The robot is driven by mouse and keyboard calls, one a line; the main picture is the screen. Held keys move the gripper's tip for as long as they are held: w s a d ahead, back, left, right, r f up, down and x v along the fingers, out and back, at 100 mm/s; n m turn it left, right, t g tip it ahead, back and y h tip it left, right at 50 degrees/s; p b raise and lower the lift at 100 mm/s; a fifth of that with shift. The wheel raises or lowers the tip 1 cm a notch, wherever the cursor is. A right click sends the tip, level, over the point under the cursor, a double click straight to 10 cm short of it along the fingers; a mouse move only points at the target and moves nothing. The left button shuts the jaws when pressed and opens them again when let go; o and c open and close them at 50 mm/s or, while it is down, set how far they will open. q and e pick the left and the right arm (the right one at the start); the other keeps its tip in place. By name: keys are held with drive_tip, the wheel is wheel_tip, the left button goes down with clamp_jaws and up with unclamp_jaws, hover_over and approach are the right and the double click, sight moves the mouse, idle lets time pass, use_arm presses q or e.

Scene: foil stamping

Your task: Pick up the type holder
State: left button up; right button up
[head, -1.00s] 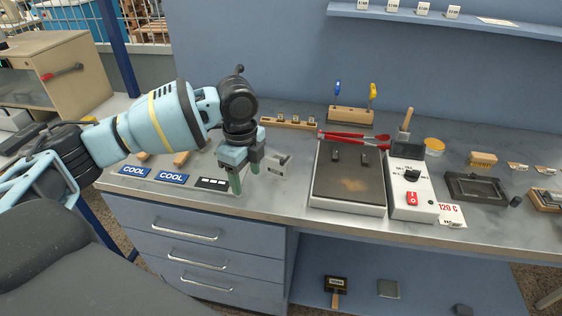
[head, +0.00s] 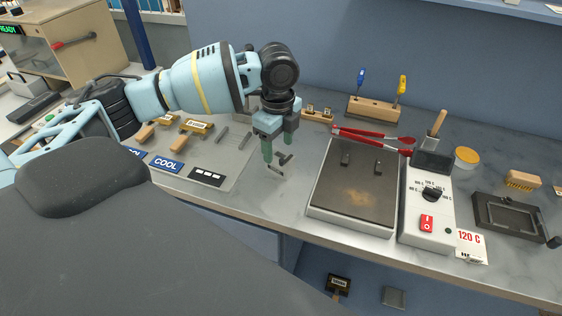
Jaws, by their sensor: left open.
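My left gripper (head: 276,154) hangs open and empty, fingers down, just right of the pale mat (head: 228,181). Small dark metal pieces (head: 284,160) lie at or just below its fingertips; contact cannot be told. Two brass-coloured tools with wooden handles lie on the mat to the left, one with its brass head (head: 197,127) clear of my arm. A similar dark-headed tool (head: 338,284) is on the lower shelf. Which of these is the type holder is not clear from the view. My right gripper is not in view.
A hot plate (head: 355,192) and its control box (head: 428,205) stand right of my gripper. Red tongs (head: 372,138) lie behind the plate. A dark frame (head: 508,214) is further right.

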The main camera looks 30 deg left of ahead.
use_arm(q)
drive_tip(key=f, duration=0.3)
drive_tip(key=w+f, duration=0.1)
drive_tip(key=f, duration=0.1)
drive_tip(key=shift+d+f, duration=0.15)
drive_tip(key=shift+f, duration=0.15)
drive_tip(key=shift+s+f, duration=0.1)
drive_tip(key=shift+f, duration=0.55)
drive_tip(key=shift+c, duration=0.3)
drive_tip(key=shift+r, duration=0.1)
clamp_jaws()
